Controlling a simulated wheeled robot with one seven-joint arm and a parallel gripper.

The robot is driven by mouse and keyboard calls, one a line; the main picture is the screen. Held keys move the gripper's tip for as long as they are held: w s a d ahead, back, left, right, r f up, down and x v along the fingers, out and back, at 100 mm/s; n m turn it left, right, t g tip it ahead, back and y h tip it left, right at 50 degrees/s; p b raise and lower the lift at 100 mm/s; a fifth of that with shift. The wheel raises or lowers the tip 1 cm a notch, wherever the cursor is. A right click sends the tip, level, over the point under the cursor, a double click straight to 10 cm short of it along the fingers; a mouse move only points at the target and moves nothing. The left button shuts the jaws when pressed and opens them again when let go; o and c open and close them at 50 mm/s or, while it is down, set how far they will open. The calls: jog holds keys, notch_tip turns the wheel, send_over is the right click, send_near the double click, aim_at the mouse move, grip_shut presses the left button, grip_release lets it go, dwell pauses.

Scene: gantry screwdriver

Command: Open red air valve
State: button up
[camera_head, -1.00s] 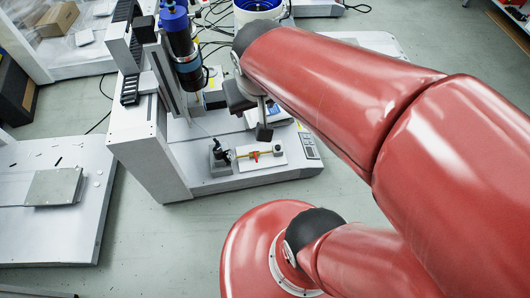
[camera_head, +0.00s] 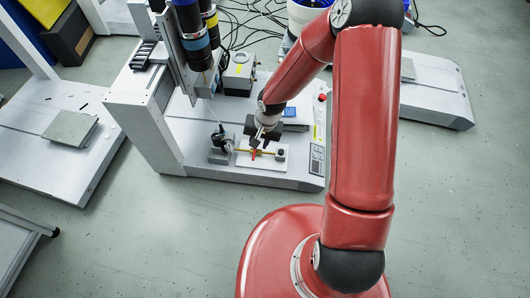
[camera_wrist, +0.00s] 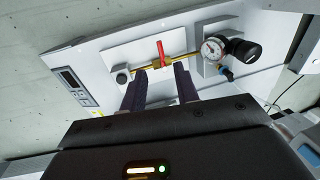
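The red air valve (camera_head: 254,153) sits on a thin brass pipe over a white plate at the front of the gantry machine. In the wrist view its red lever (camera_wrist: 161,50) stands crosswise to the brass pipe (camera_wrist: 192,58). My gripper (camera_head: 258,143) is just behind and above the valve in the head view. In the wrist view its two dark fingers (camera_wrist: 160,72) are apart, one on each side of the lever's line, with nothing held. The lever shows just beyond the fingertips; I cannot tell whether they touch anything.
A pressure gauge (camera_wrist: 212,47) with a black regulator knob (camera_wrist: 240,50) stands at one end of the pipe. A keypad panel (camera_head: 317,160) is at the machine's right front corner. The gantry column with its blue-and-black screwdriver (camera_head: 195,42) rises behind left. Floor is clear in front.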

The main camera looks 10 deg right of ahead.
aim_at(254, 153)
jog(key=f, duration=0.2)
jog(key=a+f+b, duration=0.1)
jog(key=f, duration=0.5)
jog(key=shift+w+a+b, duration=0.2)
jog(key=shift+a+b, duration=0.1)
jog(key=shift+b, duration=0.1)
grip_shut()
